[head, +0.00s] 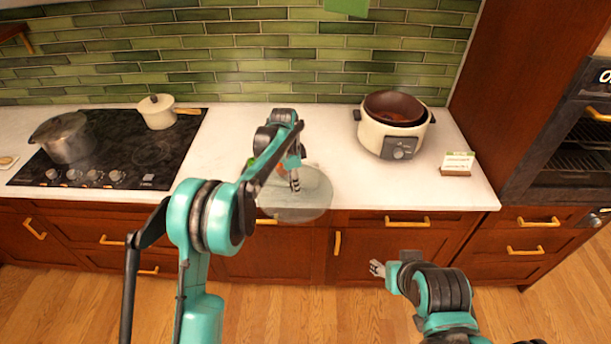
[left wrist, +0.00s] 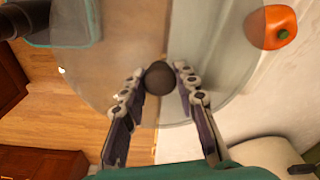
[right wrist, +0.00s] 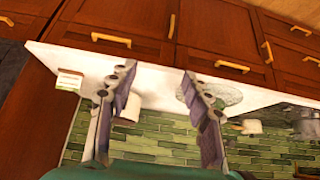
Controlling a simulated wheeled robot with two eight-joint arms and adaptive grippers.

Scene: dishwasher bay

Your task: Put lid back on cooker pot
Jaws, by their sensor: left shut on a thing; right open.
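The clear glass lid (head: 312,205) is off the cooker, over the counter's front edge. My left gripper (head: 295,184) is shut on its dark round knob (left wrist: 158,78), which shows between the fingers in the left wrist view. The cream cooker pot (head: 372,138) stands open at the counter's right, its dark brown inside showing, to the right of and behind the lid. Part of its pale side (left wrist: 258,152) shows in the left wrist view. My right gripper (head: 377,268) is open and empty, low in front of the cabinets.
An orange pepper (left wrist: 275,28) lies on the counter near the lid, mostly hidden behind my left arm in the head view. A small sign (head: 458,161) stands right of the cooker. A stove (head: 150,155) with two pots is at the left. Bare counter lies between lid and cooker.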

